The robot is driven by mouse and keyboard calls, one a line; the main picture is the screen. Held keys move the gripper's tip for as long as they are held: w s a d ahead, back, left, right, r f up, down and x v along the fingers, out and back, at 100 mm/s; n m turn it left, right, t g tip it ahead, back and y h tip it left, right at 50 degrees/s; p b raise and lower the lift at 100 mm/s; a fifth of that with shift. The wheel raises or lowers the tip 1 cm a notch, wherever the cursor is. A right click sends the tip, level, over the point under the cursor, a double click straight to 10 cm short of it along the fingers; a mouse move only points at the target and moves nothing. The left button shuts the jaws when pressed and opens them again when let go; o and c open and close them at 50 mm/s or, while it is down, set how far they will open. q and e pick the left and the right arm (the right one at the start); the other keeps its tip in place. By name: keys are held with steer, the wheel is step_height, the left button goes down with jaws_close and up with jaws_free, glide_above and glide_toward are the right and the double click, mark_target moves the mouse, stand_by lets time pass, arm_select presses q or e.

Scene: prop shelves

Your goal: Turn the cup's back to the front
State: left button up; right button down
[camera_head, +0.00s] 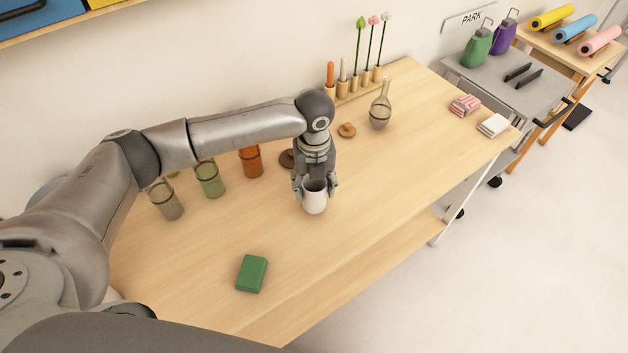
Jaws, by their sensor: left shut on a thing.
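A white cup (315,203) is upright at the middle of the wooden table. My left gripper (316,185) reaches down from above and is shut on the cup, with a finger at each side of its upper part. The gripper hides part of the rim. I cannot tell which side of the cup faces me, and no handle or mark shows. I cannot tell whether the cup's base touches the table. My right gripper is not in view.
Grey (167,199), green (209,179) and orange (250,161) containers stand behind my left arm. A green box (251,273) lies at the front. A glass flask (381,105) and a flower rack (358,91) stand at the back.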

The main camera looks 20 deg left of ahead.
arm_select(q)
steer(key=m+p, duration=0.1)
steer(key=m, duration=0.2)
steer(key=shift+r+m, duration=0.1)
steer(key=shift+m, duration=0.2)
steer(key=shift+f, duration=0.35)
steer(key=shift+f+b, duration=0.35)
steer(key=shift+f, duration=0.2)
steer(key=shift+f, duration=0.2)
steer(key=o, duration=1.2)
